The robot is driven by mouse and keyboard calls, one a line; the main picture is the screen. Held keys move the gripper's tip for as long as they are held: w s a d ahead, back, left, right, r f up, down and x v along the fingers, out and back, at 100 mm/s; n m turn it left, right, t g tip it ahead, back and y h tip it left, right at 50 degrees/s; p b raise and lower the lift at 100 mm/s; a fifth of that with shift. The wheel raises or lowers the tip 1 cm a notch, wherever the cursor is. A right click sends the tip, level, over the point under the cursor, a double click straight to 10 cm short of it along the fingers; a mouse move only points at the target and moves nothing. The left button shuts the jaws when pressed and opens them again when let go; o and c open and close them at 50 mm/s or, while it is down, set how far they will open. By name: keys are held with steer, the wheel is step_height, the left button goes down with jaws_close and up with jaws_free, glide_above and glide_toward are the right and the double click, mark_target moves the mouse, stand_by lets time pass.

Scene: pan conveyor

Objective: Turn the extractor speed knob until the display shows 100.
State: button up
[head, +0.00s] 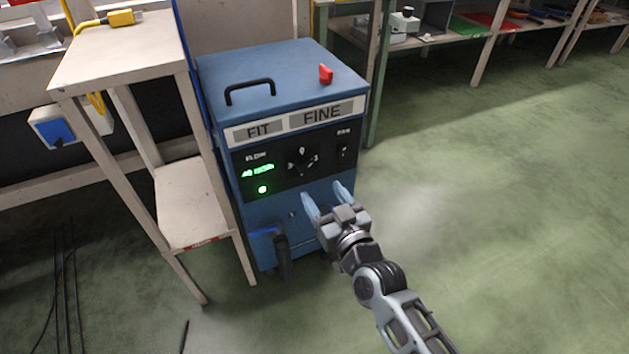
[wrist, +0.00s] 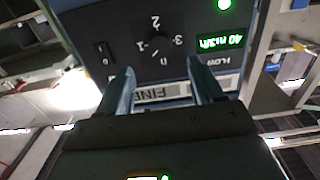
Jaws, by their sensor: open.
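The extractor (head: 285,78) is a blue cabinet with a black front panel. Its round black speed knob (head: 301,161) sits mid-panel; it also shows in the wrist view (wrist: 160,44), upside down, with numbers around it. Left of the knob in the head view, the green display (head: 257,171) is lit; in the wrist view the display (wrist: 220,41) appears to read 40 m3/h. My gripper (head: 325,196) is open and empty in front of the cabinet, below and right of the knob. In the wrist view, the fingertips (wrist: 160,68) lie apart either side of the knob's lower edge, not visibly touching it.
A small switch (head: 344,150) is right of the knob, and a green lamp (head: 262,189) is below the display. A black handle (head: 250,91) and a red part (head: 325,74) are on top. A pale table (head: 117,62) stands close on the left. Floor at right is clear.

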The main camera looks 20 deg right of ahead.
mark_target(307, 169)
steer(key=w+b, duration=0.1)
steer(key=w, duration=0.7)
steer(key=shift+w, duration=0.15)
steer(key=c, duration=1)
steer(key=shift+c, duration=0.3)
